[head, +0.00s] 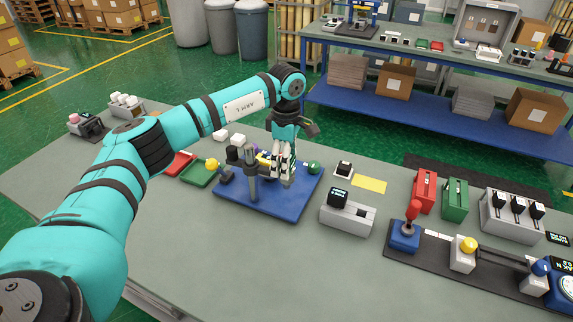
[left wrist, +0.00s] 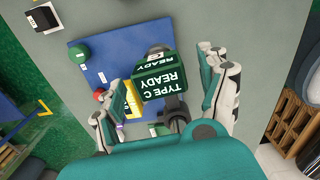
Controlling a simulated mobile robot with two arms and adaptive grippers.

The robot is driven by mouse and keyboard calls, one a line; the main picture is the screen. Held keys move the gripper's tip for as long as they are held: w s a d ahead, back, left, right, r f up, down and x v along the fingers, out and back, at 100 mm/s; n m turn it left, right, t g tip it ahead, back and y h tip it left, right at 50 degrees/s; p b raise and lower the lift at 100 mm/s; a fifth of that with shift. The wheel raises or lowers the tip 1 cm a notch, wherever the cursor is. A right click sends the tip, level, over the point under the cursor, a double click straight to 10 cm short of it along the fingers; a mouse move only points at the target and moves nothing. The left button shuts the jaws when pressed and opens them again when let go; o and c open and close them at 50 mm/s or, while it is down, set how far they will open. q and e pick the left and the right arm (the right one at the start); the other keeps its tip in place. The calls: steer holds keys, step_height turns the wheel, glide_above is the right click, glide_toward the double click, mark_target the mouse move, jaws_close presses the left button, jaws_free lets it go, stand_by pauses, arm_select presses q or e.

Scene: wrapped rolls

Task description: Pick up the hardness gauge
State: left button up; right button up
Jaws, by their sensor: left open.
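The hardness gauge (left wrist: 165,80), as I take it, is a dark green box with white lettering "TYPE C READY" in the left wrist view. It is over a blue board (head: 283,208) on the bench and lies between the fingers of my left gripper (left wrist: 160,68). The fingers are open, one on each side, with a visible gap on the right. In the head view my left gripper (head: 281,174) points down over the board and largely hides the gauge. My right gripper is not in view.
A grey post (head: 252,182) stands on the board close to my left gripper. A green knob (head: 313,168) is at its right edge. A grey device with a black display (head: 346,214) stands to the right. Red and green trays (head: 196,174) lie left. The front bench is clear.

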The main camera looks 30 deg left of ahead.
arm_select(q)
steer(key=shift+r, duration=0.1)
steer(key=c, duration=1.5)
